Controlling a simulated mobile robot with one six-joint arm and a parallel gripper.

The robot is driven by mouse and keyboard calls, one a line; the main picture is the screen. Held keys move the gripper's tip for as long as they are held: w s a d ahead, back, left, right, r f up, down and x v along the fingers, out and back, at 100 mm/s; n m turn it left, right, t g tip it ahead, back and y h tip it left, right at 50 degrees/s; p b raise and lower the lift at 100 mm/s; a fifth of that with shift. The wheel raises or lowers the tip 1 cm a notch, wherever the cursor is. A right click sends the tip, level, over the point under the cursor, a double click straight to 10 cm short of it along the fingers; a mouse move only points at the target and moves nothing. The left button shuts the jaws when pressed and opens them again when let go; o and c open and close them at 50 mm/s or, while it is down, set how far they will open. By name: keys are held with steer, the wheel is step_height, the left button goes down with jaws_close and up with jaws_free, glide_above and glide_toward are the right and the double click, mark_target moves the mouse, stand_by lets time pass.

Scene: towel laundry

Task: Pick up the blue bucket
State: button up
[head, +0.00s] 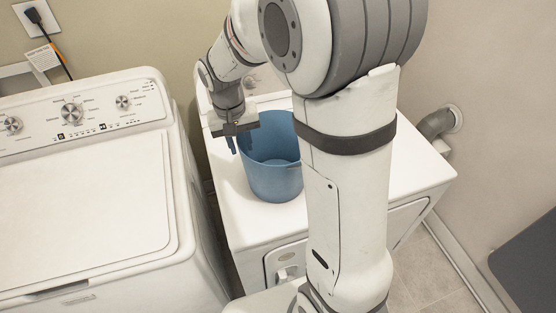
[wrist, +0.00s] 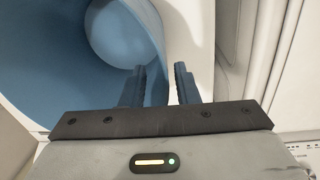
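The blue bucket (head: 272,180) stands upright and empty on top of the white front-loading machine (head: 400,170). Part of its right side is hidden behind my arm in the head view. My gripper (head: 238,146) points down at the bucket's left rim. In the wrist view the bucket (wrist: 60,60) fills the left side, and my gripper (wrist: 162,72) is open. One finger is over the inside of the bucket and the other is outside it, with the rim between them. A gap shows between the fingers and the wall.
A white top-loading washer (head: 80,200) with dials stands close on the left, with a narrow gap between the machines. A wall outlet (head: 36,17) with a plug is at the top left. A grey pipe (head: 437,123) sticks out of the wall on the right.

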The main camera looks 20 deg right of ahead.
steer(key=shift+f, duration=1.55)
steer(key=shift+s, duration=0.1)
steer(key=shift+c, duration=0.2)
jaws_close()
